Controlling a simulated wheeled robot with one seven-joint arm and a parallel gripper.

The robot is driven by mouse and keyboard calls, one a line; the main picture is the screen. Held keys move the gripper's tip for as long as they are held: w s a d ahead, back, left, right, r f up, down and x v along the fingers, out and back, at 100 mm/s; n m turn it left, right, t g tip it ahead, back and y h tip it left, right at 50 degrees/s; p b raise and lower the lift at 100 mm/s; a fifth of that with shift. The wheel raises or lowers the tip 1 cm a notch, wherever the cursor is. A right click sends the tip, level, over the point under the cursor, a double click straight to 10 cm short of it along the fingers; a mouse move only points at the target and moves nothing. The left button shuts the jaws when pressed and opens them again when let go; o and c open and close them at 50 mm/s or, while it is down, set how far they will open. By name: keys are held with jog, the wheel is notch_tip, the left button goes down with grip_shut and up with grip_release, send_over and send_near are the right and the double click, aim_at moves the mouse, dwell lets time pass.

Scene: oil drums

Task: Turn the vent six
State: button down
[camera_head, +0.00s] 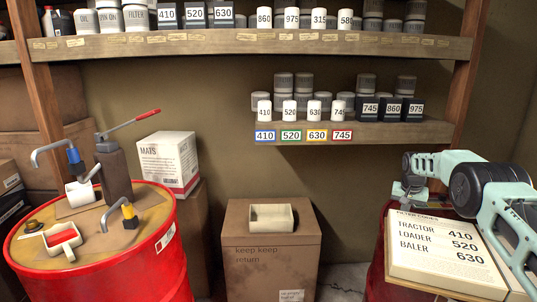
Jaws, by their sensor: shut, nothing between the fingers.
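A red drum (160,262) stands at the left with fittings on its tan top. A grey bent spout with a blue collar (73,156) rises at its back left. A dark hand pump (114,172) with a red-tipped lever stands beside it. A grey bent piece with a yellow and black base (129,215) sits at the front right of the top. No part is legibly marked as a vent or six. My gripper (402,196) is at the right, shut and empty, far from this drum and near the back edge of a code board.
The code board (440,265) lies over a second red drum (376,272) at the right. A cardboard box (270,262) with a cream tray (271,218) stands between the drums. Shelves (270,44) with filters and cans line the wall. A mats box (168,160) stands behind the left drum.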

jog(key=shift+w+a+b, duration=0.15)
jog(key=shift+a+b, duration=0.3)
jog(key=shift+b, duration=0.1)
jog(key=shift+w+a, duration=0.15)
jog(key=shift+a, duration=0.2)
jog(key=shift+w+a+b, duration=0.25)
jog(key=shift+w+b, duration=0.05)
jog(key=shift+b, duration=0.15)
jog(key=shift+s+a, duration=0.1)
jog(key=shift+a, duration=0.05)
jog(key=shift+s+a, duration=0.1)
jog(key=shift+s, duration=0.1)
jog(key=w+p+v, duration=0.1)
jog(key=p+v, duration=0.2)
jog(key=v, duration=0.2)
jog(key=shift+d+r, duration=0.25)
jog(key=shift+r, duration=0.3)
